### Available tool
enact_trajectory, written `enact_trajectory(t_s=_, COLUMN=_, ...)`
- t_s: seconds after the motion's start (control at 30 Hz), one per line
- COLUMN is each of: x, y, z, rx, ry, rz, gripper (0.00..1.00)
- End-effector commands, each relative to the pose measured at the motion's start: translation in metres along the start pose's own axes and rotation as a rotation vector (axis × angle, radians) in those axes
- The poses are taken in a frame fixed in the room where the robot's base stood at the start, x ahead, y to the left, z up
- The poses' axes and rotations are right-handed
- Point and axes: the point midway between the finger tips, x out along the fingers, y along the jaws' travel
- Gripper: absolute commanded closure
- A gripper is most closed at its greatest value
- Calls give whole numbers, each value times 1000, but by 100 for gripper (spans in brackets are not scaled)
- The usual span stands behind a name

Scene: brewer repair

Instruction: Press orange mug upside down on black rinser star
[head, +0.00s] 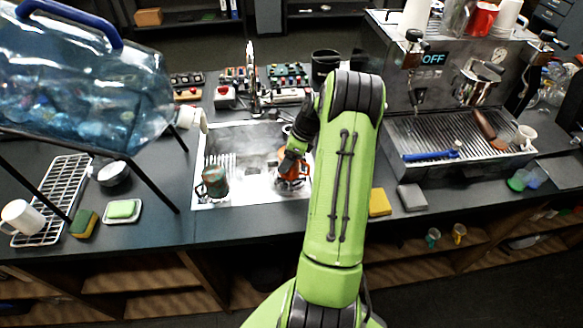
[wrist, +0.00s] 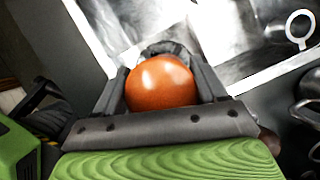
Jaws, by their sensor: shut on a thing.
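The orange mug (head: 290,169) is over the right part of the sink in the head view, partly hidden by my arm. In the wrist view, its smooth rounded orange surface (wrist: 162,82) fills the space between the two dark fingers. My gripper (wrist: 165,72) is shut on it. I cannot tell for sure which way the mug's mouth faces. A dark shape (wrist: 168,48) shows just beyond the mug in the wrist view; it may be the black rinser star, but it is mostly hidden. I cannot tell whether the mug touches it.
A green-brown mug (head: 214,182) stands in the left part of the steel sink (head: 240,138). The faucet (head: 251,85) rises at the sink's back. The espresso machine (head: 440,70) is on the right. A yellow sponge (head: 379,203) and a grey block (head: 411,197) lie on the front counter.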

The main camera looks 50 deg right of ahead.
Motion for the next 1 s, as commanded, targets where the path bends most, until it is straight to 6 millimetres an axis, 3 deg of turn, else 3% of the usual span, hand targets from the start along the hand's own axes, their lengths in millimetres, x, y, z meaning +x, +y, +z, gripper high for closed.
enact_trajectory(t_s=0.37, x=-2, y=0, z=1, rx=0, ry=0, rz=-1, gripper=59)
enact_trajectory(t_s=1.0, x=-56, y=0, z=24, rx=0, ry=-1, rz=0, gripper=59)
